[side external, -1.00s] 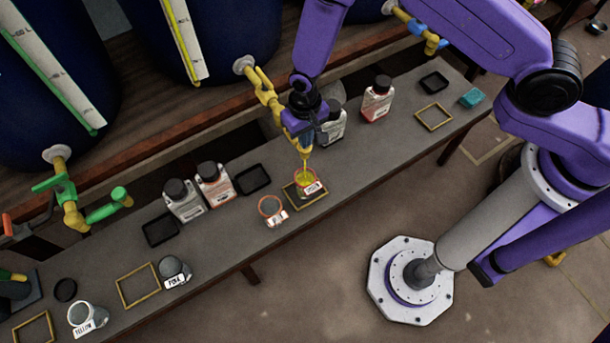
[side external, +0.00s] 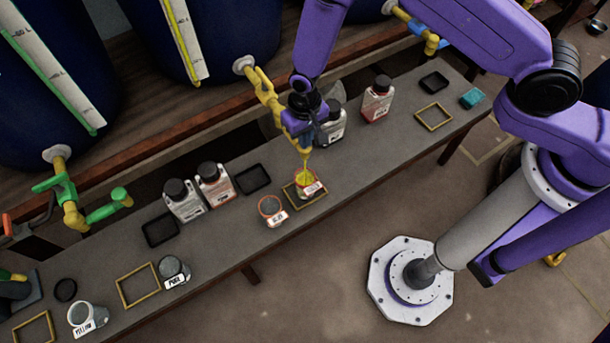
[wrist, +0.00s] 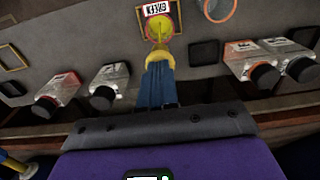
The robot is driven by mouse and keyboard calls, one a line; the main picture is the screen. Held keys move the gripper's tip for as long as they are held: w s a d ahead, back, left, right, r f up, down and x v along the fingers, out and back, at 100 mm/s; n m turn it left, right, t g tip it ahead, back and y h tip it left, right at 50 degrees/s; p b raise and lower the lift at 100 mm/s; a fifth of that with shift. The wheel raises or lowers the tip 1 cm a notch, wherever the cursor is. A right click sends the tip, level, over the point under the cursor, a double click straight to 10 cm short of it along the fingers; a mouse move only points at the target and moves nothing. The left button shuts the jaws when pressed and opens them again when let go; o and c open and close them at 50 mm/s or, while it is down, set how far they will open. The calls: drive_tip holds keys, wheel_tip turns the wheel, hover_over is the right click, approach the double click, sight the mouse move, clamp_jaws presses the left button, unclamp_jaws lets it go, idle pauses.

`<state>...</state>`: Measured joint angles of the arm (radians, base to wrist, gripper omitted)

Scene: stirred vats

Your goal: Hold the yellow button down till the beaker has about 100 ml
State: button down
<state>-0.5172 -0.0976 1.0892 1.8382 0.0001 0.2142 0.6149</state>
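The beaker (side external: 308,189), with a white label, stands in a yellow square frame (side external: 318,203) on the bench under the yellow tap (side external: 263,90). Yellow liquid (side external: 306,177) runs down into it in a thin stream. The beaker also shows in the wrist view (wrist: 159,28). Its level cannot be read in ml. My gripper (side external: 300,125) is at the tap's outlet end, above the beaker. In the wrist view its blue fingers (wrist: 157,88) are together and reach to the yellow spout (wrist: 159,57). The yellow button is hidden behind my gripper.
A red-rimmed empty beaker (side external: 270,208) stands just left of the filling one. Capped bottles (side external: 215,183) (side external: 377,100) stand along the bench's back. Dark vats (side external: 215,40) stand behind.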

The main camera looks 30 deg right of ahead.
drive_tip(key=shift+r, duration=0.1)
idle(0.4)
wheel_tip(320, 180, up, 8)
idle(0.4)
idle(0.9)
drive_tip(key=shift+f, duration=2.8)
drive_tip(key=shift+f, duration=0.15)
